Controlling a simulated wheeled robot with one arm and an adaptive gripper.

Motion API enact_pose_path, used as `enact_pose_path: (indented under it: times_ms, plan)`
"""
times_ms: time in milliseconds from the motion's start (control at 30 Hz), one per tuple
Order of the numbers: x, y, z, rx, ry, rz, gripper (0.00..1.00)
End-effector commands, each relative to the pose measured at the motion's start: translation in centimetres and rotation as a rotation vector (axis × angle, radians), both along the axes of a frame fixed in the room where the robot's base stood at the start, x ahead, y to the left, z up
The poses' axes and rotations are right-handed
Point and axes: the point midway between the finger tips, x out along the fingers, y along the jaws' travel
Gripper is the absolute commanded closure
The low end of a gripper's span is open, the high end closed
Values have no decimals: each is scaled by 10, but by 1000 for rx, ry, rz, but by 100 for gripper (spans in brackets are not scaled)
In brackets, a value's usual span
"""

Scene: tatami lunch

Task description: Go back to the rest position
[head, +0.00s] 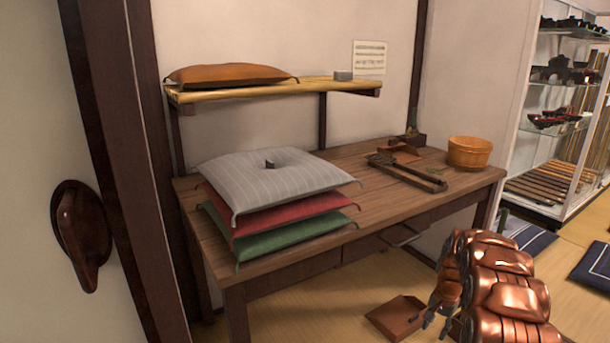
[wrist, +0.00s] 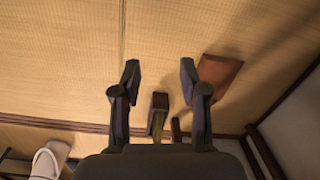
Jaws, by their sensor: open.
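My gripper (wrist: 160,72) is open, with its two fingers spread apart in the wrist view and nothing touching both of them. In the head view my gripper (head: 436,322) hangs low at the bottom right, pointing down in front of the table, below my copper arm. A small brown block-like thing (wrist: 159,101) shows in the gap between the fingers; its distance from them is hard to tell. A flat reddish-brown pan (head: 397,318) lies on the tatami left of my gripper; a similar brown flat thing (wrist: 218,76) shows right of the fingers in the wrist view.
A wooden table (head: 345,160) carries stacked cushions (head: 265,185), dark tools (head: 405,171) and a wooden bucket (head: 469,153). A shelf (head: 320,88) above holds an orange cushion (head: 232,75). A glass display case (head: 545,150) stands at right. Dark floor cushions (head: 595,270) lie near it.

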Motion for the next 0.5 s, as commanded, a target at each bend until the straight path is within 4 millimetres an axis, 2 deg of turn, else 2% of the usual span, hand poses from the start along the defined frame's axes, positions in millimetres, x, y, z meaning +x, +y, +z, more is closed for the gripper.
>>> enact_pose_path:
  times_ms: [33, 100, 367, 500]
  plan:
    - [-4, 8, 32, 1, -1, 21, 57]
    - [-12, 20, 60, 5, 2, 50, 57]
    - [-47, 60, 161, 16, 12, 158, 57]
    - [-71, 80, 212, 21, 22, 214, 57]
